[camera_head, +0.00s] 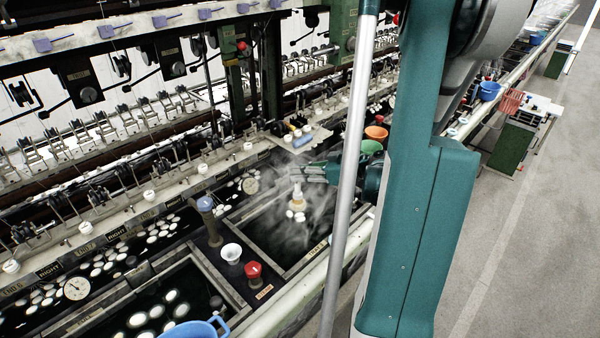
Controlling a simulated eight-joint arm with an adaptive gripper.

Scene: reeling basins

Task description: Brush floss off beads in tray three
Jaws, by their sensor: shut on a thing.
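My gripper (305,174) reaches in from the right over a dark water basin (277,262) and is shut on a pale brush (297,189). The brush points down, just above a small cluster of white cocoons (296,215). I cannot tell whether it touches them. Steam blurs this area, and any floss is too small to make out. A nearer basin at lower left holds several white cocoons (138,319). I cannot read which basin is tray three.
A white bowl (231,252), a red knob (253,270) and a blue-topped post (205,204) stand between the basins. A blue basin (196,329) is at the front edge. Orange (376,133) and green (371,147) bowls stand beyond my gripper. Reeling machinery lines the back.

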